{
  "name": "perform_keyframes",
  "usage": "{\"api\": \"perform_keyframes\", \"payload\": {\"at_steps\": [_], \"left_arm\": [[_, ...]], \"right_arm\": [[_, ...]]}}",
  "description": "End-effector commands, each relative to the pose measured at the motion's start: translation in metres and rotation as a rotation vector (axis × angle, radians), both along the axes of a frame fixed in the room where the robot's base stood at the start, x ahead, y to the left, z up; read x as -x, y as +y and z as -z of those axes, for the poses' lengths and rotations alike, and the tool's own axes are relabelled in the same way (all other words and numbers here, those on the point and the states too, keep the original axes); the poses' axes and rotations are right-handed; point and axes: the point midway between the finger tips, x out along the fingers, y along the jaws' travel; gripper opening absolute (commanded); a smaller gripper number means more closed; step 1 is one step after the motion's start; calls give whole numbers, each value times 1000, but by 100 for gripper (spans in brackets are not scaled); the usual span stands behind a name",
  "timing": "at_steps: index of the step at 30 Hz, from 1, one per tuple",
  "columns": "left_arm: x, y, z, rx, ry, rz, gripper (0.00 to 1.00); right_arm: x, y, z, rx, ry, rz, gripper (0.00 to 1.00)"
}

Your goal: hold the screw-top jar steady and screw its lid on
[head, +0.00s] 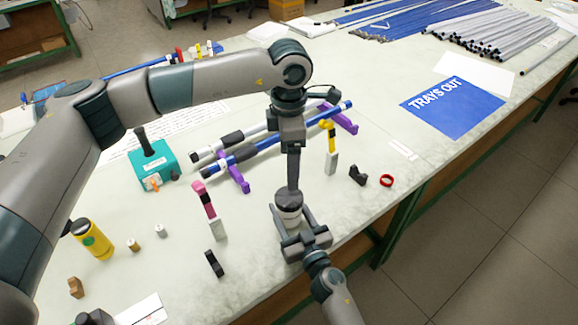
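The screw-top jar (290,218) is a small white pot standing upright near the table's front edge. Its dark lid (287,202) sits on top of it; I cannot tell how tightly. My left gripper (293,187) points straight down from above, its tips at the lid. Its fingers show edge-on, so their gap is hidden. My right gripper (294,216) reaches in from the front edge, with one finger on each side of the jar. It appears shut on the jar's body and hides part of it.
Left of the jar stand a pink-and-black piece (205,200) and a black bracket (213,263). To the right are another black bracket (357,176) and a red ring (387,180). Behind, rods (265,140) lie on purple supports (238,176). A blue TRAYS OUT mat (452,108) lies farther right.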

Motion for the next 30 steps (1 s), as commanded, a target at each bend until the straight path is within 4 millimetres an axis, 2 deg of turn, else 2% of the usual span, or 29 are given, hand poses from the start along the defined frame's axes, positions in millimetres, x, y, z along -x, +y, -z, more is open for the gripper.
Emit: {"api": "perform_keyframes", "payload": {"at_steps": [7, 8, 10, 23, 30], "left_arm": [[0, 0, 0, 0, 0, 0, 81], [0, 0, 0, 0, 0, 0, 81], [0, 0, 0, 0, 0, 0, 81], [0, 0, 0, 0, 0, 0, 81], [0, 0, 1, -1, 0, 0, 81]], "right_arm": [[0, 0, 0, 0, 1, 0, 0], [0, 0, 0, 0, 1, 0, 57], [0, 0, 0, 0, 1, 0, 73], [3, -1, 0, 0, 1, 0, 74], [24, -11, 1, 2, 1, 0, 74]]}}
